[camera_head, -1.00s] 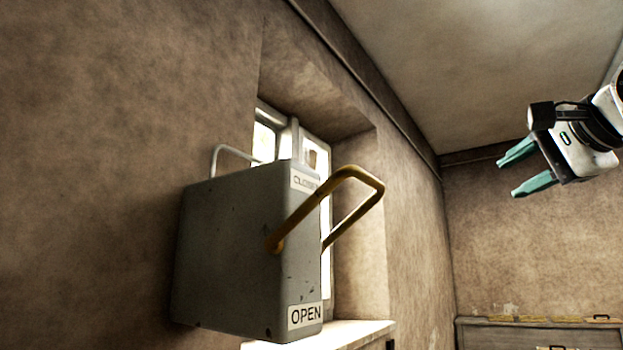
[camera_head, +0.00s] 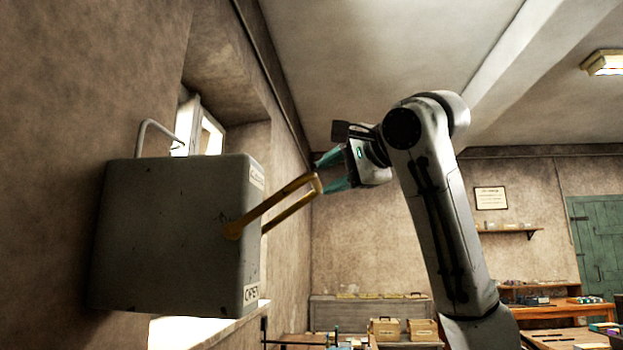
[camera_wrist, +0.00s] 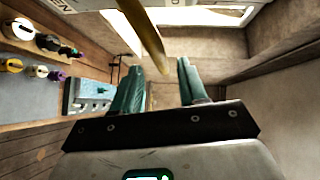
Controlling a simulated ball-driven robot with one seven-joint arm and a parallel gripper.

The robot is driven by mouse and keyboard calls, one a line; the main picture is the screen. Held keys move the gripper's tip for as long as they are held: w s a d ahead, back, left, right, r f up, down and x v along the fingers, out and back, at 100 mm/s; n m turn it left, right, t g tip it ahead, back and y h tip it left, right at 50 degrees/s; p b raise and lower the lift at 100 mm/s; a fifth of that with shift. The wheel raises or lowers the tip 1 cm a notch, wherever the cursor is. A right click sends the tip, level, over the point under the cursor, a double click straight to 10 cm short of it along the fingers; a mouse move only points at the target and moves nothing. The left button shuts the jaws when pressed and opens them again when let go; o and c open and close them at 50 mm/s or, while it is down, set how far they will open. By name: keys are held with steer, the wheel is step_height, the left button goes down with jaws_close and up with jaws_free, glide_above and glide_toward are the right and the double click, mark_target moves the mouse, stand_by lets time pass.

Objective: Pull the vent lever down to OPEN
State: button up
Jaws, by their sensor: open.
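The vent lever (camera_head: 275,203) is a yellow U-shaped handle pivoted on the side of a grey box (camera_head: 165,235) on the wall. It slants up and outward from its pivot. A CLOSED label (camera_head: 257,177) is at the box's top edge and an OPEN label (camera_head: 251,293) at its bottom. My gripper (camera_head: 322,176) has its teal fingers parted at the lever's outer end. In the wrist view, the yellow lever bar (camera_wrist: 146,38) runs down to the gap between the fingertips (camera_wrist: 160,66). I cannot tell whether they touch it.
A window recess (camera_head: 205,135) lies behind the box, with a pale sill below. A grey pipe (camera_head: 142,132) rises from the box top. Cabinets, wooden boxes (camera_head: 384,328) and a bench (camera_head: 560,310) stand low in the background. The air right of my arm is clear.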

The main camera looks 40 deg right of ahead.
mark_target(316, 184)
steer(key=shift+w+d+f+p, duration=0.15)
steer(key=shift+w+p, duration=0.05)
steer(key=shift+w, duration=0.7)
steer(key=shift+w+d+f+p, duration=0.1)
steer(key=shift+w+d+p, duration=0.1)
steer(key=shift+w, duration=0.65)
steer(key=shift+w+d+f+p, duration=0.15)
steer(key=shift+w, duration=0.75)
steer(key=shift+c, duration=0.2)
jaws_close()
